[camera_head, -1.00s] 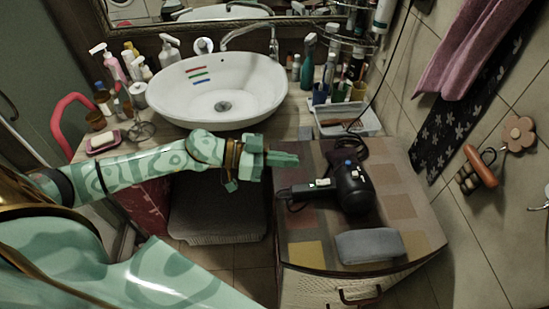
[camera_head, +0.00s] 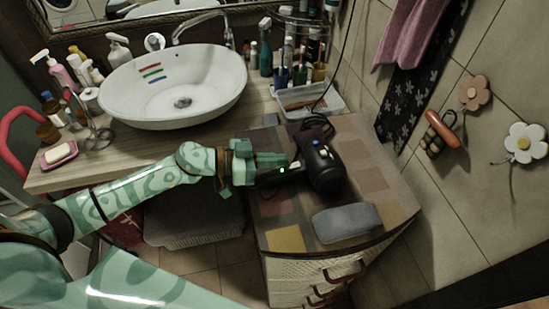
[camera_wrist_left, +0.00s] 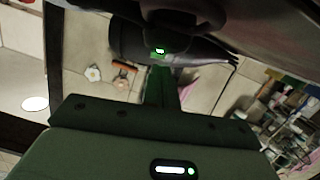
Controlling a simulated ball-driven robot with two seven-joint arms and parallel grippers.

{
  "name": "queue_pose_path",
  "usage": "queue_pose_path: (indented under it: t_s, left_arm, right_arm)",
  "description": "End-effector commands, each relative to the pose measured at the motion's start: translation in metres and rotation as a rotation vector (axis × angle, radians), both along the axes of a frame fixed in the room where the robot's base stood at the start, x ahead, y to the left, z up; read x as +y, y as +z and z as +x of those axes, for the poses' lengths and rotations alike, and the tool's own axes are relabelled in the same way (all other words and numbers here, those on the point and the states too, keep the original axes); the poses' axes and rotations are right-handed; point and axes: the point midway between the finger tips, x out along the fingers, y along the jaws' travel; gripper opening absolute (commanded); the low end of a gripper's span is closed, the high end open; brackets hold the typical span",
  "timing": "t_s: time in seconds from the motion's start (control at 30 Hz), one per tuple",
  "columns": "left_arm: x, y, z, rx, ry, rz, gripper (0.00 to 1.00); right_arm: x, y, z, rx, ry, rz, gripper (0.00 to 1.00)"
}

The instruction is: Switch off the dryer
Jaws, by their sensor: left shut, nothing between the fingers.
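The black hair dryer (camera_head: 325,168) lies on the patchwork-topped cabinet, its handle pointing left. A small green light shows on the handle, beside pale switch parts. My left gripper (camera_head: 272,160) is shut and empty, its fingertips at the handle's upper edge near the light. I cannot tell whether they touch. In the left wrist view, the dark dryer (camera_wrist_left: 140,42) crosses the top with a lit green-white spot on it. The shut fingers (camera_wrist_left: 160,85) point up towards that spot. My right gripper is out of view.
A grey cloth-like block (camera_head: 347,222) lies on the cabinet (camera_head: 390,205) in front of the dryer. A white basin (camera_head: 175,100) stands on the wooden counter to the left. A white tray (camera_head: 310,104) and several bottles stand behind. The dryer's cord runs up the wall.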

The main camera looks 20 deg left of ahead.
Motion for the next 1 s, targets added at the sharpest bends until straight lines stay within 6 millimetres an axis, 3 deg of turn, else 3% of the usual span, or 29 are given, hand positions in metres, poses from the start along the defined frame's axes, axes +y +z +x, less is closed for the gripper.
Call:
queue_pose_path:
  t_s: [0.13,0.2,0.43,0.57,0.7,0.77,1.0]
  left_arm:
    - [-0.008,-0.023,0.001,-0.041,0.001,-0.085,0.00]
    - [-0.007,-0.013,0.001,-0.044,-0.001,-0.074,0.00]
    - [-0.005,-0.008,0.001,-0.042,-0.001,-0.070,0.00]
    - [0.002,0.012,0.002,-0.047,0.000,-0.072,0.00]
    - [0.017,0.035,0.002,-0.047,0.003,-0.073,0.00]
    - [0.031,0.025,-0.008,-0.043,0.003,-0.072,0.00]
    - [0.074,0.022,-0.035,-0.044,0.001,-0.074,0.00]
  right_arm:
    - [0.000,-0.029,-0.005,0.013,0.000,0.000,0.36]
    - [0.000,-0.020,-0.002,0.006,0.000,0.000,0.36]
    - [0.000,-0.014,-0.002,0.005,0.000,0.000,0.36]
    - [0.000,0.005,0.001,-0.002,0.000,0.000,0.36]
    - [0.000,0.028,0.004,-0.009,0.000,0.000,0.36]
    - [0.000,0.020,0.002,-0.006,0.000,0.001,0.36]
    - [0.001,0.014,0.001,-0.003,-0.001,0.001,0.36]
